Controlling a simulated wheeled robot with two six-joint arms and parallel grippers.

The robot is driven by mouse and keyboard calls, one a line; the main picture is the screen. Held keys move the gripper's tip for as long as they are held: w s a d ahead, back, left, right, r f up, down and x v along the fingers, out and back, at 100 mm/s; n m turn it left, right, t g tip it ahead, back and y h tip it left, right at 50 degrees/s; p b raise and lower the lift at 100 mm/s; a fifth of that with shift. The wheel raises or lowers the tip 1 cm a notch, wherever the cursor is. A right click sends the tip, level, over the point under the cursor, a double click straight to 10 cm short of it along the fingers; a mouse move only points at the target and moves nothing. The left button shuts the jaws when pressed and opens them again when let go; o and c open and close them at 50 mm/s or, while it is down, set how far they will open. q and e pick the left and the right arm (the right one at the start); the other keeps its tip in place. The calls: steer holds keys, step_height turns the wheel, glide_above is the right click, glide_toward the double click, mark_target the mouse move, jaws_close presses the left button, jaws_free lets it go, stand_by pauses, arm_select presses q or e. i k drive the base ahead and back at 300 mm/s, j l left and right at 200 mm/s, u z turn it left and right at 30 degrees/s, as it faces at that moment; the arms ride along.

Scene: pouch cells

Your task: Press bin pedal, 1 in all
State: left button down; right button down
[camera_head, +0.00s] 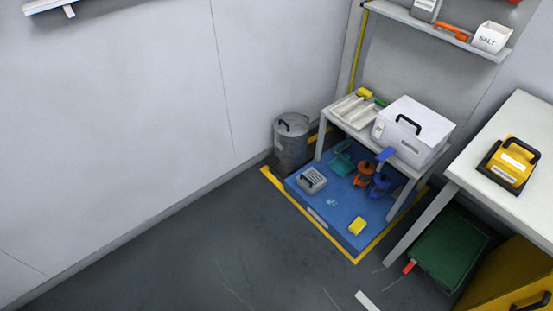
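A grey round bin (291,142) with a dark arched handle on top stands in the corner by the left wall. I cannot make out a pedal on it. A dark green box-shaped container (449,251), possibly a bin, sits on the floor under the right table. A small red piece (409,267) sticks out at its left front edge; I cannot tell whether it is a pedal. Neither of my grippers is in view.
A blue mat (340,212) with yellow floor tape holds several small items. Above it, a small table (347,129) carries a white box (411,131). The right table (512,199) bears a yellow-black device (510,165). The grey floor (200,255) at left is clear.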

mark_target(272, 160)
steer(key=i+j, duration=0.1)
steer(key=i, duration=0.5)
steer(key=i+j, duration=0.15)
steer(key=i, duration=0.4)
steer(key=i+j, duration=0.1)
steer(key=i, duration=0.5)
